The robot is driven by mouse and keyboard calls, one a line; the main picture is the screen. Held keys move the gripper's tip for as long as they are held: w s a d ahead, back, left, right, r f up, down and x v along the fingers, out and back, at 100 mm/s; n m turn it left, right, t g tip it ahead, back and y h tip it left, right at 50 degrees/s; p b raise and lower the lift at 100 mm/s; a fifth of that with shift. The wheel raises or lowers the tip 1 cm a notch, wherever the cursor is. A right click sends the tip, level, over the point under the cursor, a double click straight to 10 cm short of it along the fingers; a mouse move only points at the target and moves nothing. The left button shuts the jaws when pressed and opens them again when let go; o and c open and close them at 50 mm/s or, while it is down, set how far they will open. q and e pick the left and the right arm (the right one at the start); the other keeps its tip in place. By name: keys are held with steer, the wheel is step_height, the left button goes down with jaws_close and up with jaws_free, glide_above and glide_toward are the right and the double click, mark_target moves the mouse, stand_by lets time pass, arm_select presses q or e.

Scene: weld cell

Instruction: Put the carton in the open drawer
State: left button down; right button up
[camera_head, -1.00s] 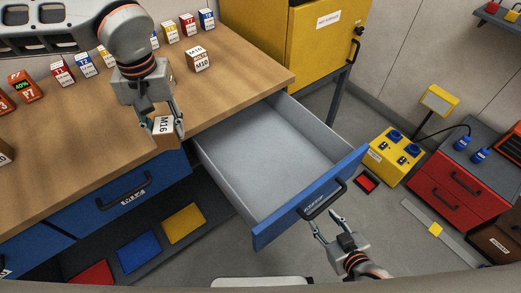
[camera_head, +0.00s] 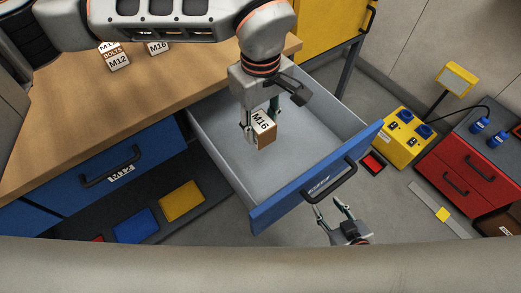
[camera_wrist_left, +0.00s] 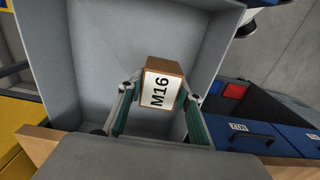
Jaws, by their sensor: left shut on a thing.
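The drawer has a blue front and a black handle. My right gripper (camera_head: 334,214) is open and empty, just outside the drawer front, below its handle.
The wooden bench top (camera_head: 100,110) lies to the left, with other cartons, M12 (camera_head: 117,62) and M16 (camera_head: 158,48). A closed blue drawer (camera_head: 100,175) is beside the open one. A yellow box (camera_head: 400,138) and a red cabinet (camera_head: 465,180) stand to the right.

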arm_select(q)
step_height(320, 180, down, 8)
steer(key=shift+f, duration=0.1)
steer(key=shift+f+b, duration=0.35)
steer(key=shift+f, duration=1.75)
steer(key=shift+f, duration=0.15)
steer(key=c, duration=1.4)
jaws_free()
